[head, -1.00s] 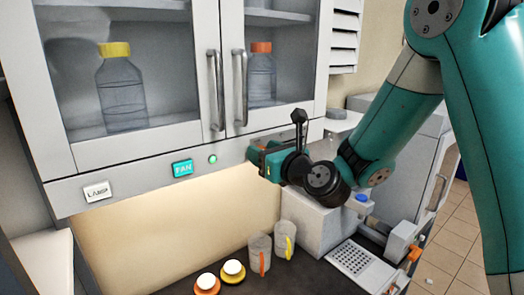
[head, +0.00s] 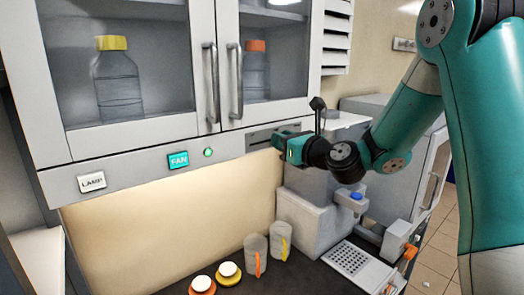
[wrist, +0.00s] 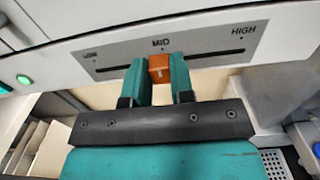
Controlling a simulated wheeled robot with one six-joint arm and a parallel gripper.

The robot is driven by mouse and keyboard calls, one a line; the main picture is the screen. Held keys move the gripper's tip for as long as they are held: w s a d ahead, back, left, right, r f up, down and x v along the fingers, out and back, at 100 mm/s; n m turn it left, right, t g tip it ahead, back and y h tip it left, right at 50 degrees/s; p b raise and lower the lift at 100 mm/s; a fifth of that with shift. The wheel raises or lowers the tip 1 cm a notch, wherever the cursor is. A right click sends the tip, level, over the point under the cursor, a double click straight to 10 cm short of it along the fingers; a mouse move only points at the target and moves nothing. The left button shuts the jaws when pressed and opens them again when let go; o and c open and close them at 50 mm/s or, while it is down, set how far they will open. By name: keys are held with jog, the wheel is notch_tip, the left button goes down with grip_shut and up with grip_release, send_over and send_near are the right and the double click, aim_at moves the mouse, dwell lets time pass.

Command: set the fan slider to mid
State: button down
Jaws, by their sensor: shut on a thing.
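The orange fan slider knob (wrist: 159,67) sits between my gripper's teal fingers in the wrist view, just below the MID label (wrist: 161,42). Its slot panel (wrist: 210,45) reads LOW at left, MID in the centre and HIGH at right. My gripper (wrist: 160,76) is shut on the knob. In the head view my gripper (head: 283,143) is at the slider panel (head: 262,136) under the cabinet doors, and the knob is hidden there. The FAN label (head: 178,160) is teal, with a lit green light (head: 208,152) beside it.
A LAMP button (head: 91,182) is at the panel's left. Cabinet door handles (head: 211,85) stand out above. Below are two cups (head: 255,255), two round orange and yellow items (head: 229,273) and a perforated tray (head: 352,260). Space left of my gripper, under the panel, is clear.

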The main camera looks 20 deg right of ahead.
jog(key=shift+d, duration=0.2)
jog(key=c, duration=1)
grip_release()
jog(key=shift+o, duration=0.2)
jog(key=b+v, duration=1.1)
jog(key=v, duration=0.6)
jog(key=shift+s+d+b, duration=0.15)
jog(key=shift+b, duration=0.25)
